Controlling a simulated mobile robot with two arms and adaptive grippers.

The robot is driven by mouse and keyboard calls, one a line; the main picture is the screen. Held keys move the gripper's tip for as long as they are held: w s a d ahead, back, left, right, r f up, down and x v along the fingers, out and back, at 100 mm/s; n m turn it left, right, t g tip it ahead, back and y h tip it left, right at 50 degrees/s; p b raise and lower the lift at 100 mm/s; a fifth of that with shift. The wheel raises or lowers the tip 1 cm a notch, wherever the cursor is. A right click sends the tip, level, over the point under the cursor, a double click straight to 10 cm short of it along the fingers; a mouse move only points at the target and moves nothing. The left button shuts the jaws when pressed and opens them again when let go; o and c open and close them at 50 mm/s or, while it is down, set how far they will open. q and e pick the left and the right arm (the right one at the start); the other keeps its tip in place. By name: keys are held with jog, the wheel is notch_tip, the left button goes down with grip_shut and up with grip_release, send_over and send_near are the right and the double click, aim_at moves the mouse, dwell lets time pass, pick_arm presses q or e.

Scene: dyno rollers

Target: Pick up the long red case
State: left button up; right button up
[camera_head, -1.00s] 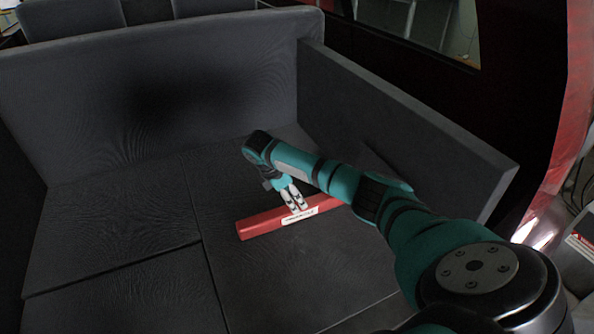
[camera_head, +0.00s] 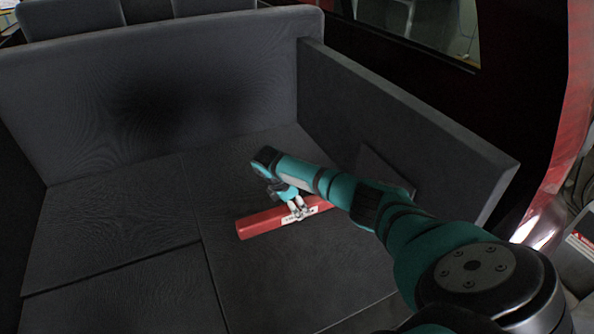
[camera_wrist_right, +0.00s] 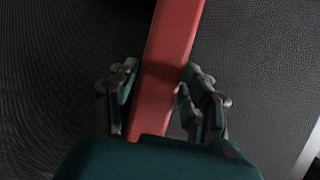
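The long red case (camera_head: 262,222) lies on the dark grey seat surface, with a white label on its near side. My right gripper (camera_head: 299,212) is at the middle of the case, over the label. In the right wrist view the red case (camera_wrist_right: 170,50) runs between the two fingers of the right gripper (camera_wrist_right: 160,98). The fingers stand on both sides of the case, with a small gap showing at the right finger. The right end of the case is partly hidden behind my arm. My left gripper is not in view.
The grey padded seat (camera_head: 110,220) has a tall backrest (camera_head: 150,90) behind and a side panel (camera_head: 410,115) at the right, close to my right arm. The seat to the left of the case is clear.

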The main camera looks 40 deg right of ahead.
grip_shut()
